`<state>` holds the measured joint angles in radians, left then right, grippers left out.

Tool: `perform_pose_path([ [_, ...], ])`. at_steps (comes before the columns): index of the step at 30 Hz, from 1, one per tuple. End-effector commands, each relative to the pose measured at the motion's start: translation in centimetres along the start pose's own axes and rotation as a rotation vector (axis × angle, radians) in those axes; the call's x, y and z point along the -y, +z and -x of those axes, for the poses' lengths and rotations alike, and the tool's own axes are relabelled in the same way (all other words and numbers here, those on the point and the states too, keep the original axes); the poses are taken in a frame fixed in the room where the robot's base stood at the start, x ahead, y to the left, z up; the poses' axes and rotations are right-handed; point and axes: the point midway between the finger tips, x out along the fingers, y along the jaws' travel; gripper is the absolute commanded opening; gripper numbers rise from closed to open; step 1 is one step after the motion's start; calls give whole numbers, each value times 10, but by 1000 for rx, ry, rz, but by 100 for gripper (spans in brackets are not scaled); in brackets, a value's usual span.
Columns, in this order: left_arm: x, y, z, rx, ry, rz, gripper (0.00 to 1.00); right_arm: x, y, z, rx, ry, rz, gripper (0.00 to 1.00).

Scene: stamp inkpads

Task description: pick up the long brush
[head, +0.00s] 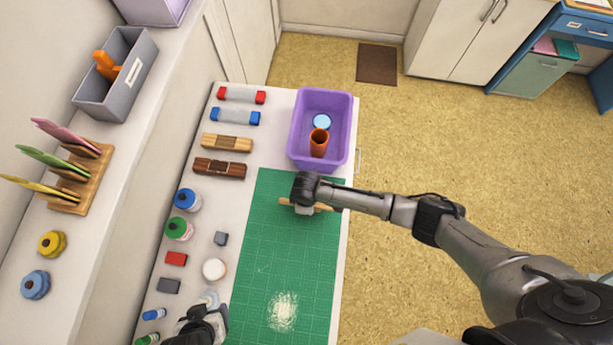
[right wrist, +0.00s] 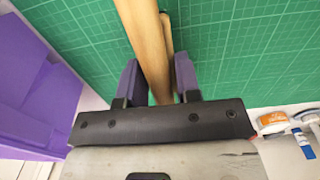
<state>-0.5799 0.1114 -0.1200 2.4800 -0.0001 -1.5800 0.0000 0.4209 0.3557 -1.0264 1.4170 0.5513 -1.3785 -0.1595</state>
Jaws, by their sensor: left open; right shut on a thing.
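The long brush shows as a pale wooden bar (right wrist: 148,35) in the right wrist view, running between the two fingers of my right gripper (right wrist: 157,78). In the head view its wooden ends (head: 322,207) stick out on both sides of my right gripper (head: 304,200), over the far part of the green cutting mat (head: 290,250). My right gripper is shut on it; whether it touches the mat is unclear. Its bristles cannot be made out. My left gripper (head: 208,308) is open at the near left edge of the mat, partly cut off by the frame.
A purple bin (head: 343,130) holding an orange cup (head: 318,142) and a blue round thing stands beyond the mat. Inkpads, rollers and jars line the table's left side. A white powdery patch (head: 282,312) lies on the near mat. The mat's middle is clear.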

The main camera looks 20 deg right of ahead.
Motion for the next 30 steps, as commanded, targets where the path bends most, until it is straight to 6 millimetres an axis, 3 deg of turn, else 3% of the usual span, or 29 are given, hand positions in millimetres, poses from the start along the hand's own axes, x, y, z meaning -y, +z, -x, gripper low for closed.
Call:
perform_pose_path([
  [5, 1, -2, 7, 0, -3, -4, 61, 0, 3, 33, -1, 1, 0, 3],
  [15, 4, -5, 18, 2, -10, -13, 61, 25, 69, 72, 2, 1, 0, 3],
  [22, 4, -6, 21, 2, -10, -12, 61, 36, 96, 88, 1, 0, 0, 3],
  [30, 2, -7, 22, 1, -2, -3, 61, 41, 109, 96, 1, 0, 0, 3],
])
